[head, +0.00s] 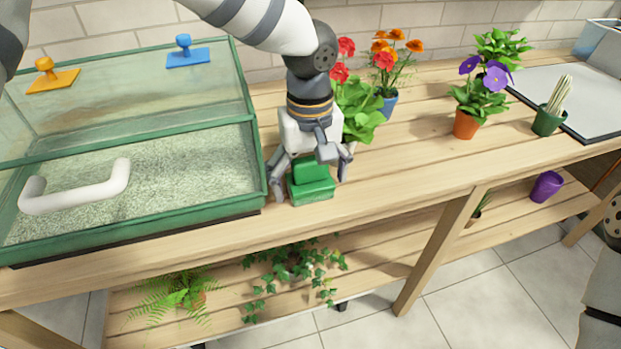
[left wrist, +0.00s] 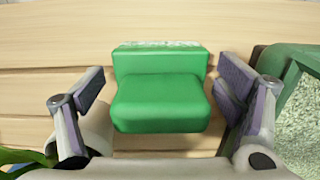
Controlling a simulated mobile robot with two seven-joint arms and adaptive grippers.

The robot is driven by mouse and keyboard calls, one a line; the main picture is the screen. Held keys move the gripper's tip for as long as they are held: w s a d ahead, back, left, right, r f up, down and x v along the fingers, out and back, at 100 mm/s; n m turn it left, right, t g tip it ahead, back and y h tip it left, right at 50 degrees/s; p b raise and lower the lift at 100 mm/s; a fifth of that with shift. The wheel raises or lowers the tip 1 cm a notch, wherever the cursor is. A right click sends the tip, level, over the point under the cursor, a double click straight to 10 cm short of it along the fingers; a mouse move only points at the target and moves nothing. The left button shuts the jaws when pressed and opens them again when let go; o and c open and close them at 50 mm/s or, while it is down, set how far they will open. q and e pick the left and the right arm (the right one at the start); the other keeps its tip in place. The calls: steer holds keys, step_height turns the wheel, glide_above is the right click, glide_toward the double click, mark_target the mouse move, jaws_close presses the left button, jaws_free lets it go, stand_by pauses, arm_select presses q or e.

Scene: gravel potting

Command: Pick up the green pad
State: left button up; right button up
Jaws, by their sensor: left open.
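The green pad (head: 311,184) sits on the wooden bench just right of the glass tank. It looks like a block with a raised back part, and in the left wrist view the pad (left wrist: 161,103) lies between my fingers. My left gripper (head: 312,178) reaches down over it from above. Its fingers are open, one on each side of the pad. In the left wrist view, gaps show between the left gripper (left wrist: 162,92) fingers and the pad, wider at the left finger. My right gripper is out of view.
The green-framed tank (head: 258,165) with gravel and a white handle (head: 75,190) stands close on the left. Red flowers (head: 345,90) stand close behind my gripper. An orange pot (head: 466,124) with purple flowers stands farther right. Bench space right of the pad is clear.

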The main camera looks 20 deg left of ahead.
arm_select(q)
steer(key=shift+r, duration=0.1)
steer(key=shift+c, duration=0.2)
steer(key=c, duration=1.2)
steer(key=shift+r, duration=0.1)
step_height(320, 180, up, 10)
steer(key=shift+f+p, duration=0.1)
steer(key=shift+p, duration=0.25)
steer(key=shift+o, duration=1.2)
steer(key=shift+c, duration=0.5)
